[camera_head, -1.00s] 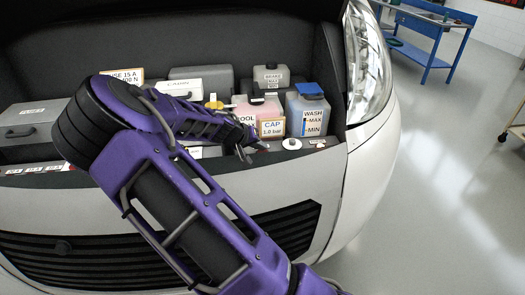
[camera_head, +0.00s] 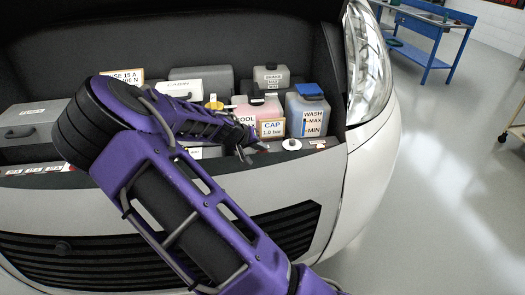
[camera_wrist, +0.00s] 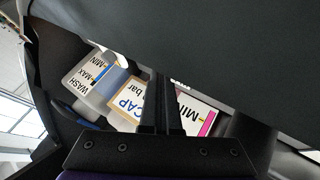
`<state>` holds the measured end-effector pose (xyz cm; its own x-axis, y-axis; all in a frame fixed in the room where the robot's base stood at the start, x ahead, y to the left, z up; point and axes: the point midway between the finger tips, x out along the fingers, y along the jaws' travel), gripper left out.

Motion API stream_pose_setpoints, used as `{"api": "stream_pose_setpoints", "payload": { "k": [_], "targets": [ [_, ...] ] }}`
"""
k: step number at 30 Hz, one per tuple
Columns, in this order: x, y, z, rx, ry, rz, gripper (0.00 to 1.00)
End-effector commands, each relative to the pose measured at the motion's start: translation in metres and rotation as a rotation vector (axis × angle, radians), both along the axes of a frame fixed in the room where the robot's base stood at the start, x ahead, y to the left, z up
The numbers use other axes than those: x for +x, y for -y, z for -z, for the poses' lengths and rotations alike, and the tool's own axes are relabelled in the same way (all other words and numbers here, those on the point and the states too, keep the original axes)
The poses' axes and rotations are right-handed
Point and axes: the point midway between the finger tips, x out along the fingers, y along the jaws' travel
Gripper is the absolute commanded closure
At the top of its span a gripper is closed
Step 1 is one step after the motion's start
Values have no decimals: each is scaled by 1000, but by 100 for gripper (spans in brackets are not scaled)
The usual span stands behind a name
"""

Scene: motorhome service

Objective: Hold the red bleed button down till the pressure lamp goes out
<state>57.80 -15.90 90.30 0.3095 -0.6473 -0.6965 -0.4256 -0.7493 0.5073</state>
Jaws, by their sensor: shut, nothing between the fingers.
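My gripper (camera_head: 246,153) is low over the front ledge of the open bay, in front of the pink coolant tank (camera_head: 258,108). Its fingers are shut and empty in the wrist view (camera_wrist: 162,85). A small reddish spot (camera_head: 264,145) lies just right of the fingertips in the head view; I cannot tell whether it is the red bleed button. Contact with it cannot be made out. I cannot pick out the pressure lamp or tell if it is lit. A card reading CAP 1.0 bar (camera_head: 271,128) stands at the tank; it also shows in the wrist view (camera_wrist: 127,104).
The washer bottle (camera_head: 308,112) stands right of the coolant tank, the brake reservoir (camera_head: 271,76) behind. A white round cap (camera_head: 292,144) sits on the ledge to the right. Grey boxes (camera_head: 33,128) fill the left. The headlight (camera_head: 367,65) bounds the bay at right.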

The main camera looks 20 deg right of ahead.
Motion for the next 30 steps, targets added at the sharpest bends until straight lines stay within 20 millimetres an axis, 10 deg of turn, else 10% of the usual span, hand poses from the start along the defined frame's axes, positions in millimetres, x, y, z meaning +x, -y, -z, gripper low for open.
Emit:
{"api": "stream_pose_setpoints", "payload": {
  "k": [30],
  "targets": [
    [0,0,-18,0,-1,1,100]
  ]
}}
